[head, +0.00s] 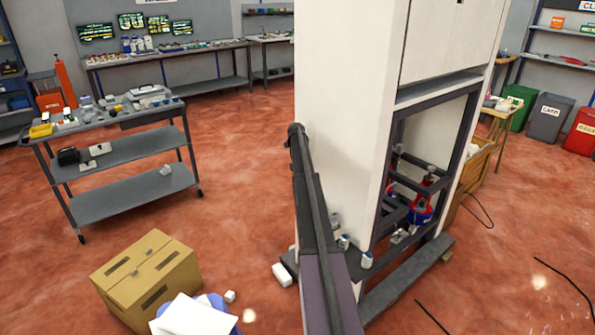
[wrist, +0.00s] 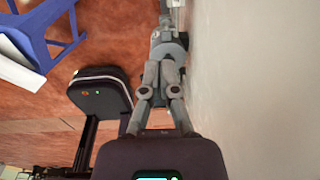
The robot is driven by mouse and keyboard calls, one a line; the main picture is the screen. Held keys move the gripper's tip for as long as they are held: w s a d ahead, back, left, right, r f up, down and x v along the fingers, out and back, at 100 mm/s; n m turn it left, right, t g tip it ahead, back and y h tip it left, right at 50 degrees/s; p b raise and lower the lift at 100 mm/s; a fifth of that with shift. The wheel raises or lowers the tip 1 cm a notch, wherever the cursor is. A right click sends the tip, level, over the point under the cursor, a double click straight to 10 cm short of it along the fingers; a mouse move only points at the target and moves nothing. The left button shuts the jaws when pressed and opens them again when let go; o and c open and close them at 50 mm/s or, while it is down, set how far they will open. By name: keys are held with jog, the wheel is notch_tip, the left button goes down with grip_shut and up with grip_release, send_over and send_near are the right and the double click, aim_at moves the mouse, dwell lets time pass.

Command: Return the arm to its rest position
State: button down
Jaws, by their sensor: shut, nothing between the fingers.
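My gripper (wrist: 161,72) shows in the wrist view, with its grey fingers shut and nothing between them. A pale, plain wall surface (wrist: 255,80) stands close along its right side and does not appear to touch the fingers. In the head view, a dark long shape, seemingly part of my arm, rises in front of the tall white cabinet (head: 345,110). I cannot make out the gripper in that view.
A cardboard box (head: 145,280) and a blue stool with white sheets (head: 185,318) stand at the lower left; the stool (wrist: 45,40) also shows in the wrist view. A grey cart (head: 125,195) stands farther left. Red floor is open between cart and cabinet. Dark cables lie at right.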

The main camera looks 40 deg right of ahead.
jog(key=shift+a, duration=0.1)
jog(key=s+a+r+n+p, duration=0.1)
jog(key=s+a+n, duration=0.4)
jog(key=a, duration=0.7)
jog(key=s+a+r+n+p, duration=0.1)
jog(key=s+a+n, duration=0.2)
jog(key=a+n, duration=0.6)
jog(key=s+a+r+n+p, duration=0.1)
jog(key=s+a+n, duration=0.25)
jog(key=a, duration=1.05)
jog(key=s+a+r+n+p, duration=0.2)
jog(key=s+a+n, duration=1.7)
jog(key=s+a, duration=0.4)
jog(key=shift+s, duration=0.6)
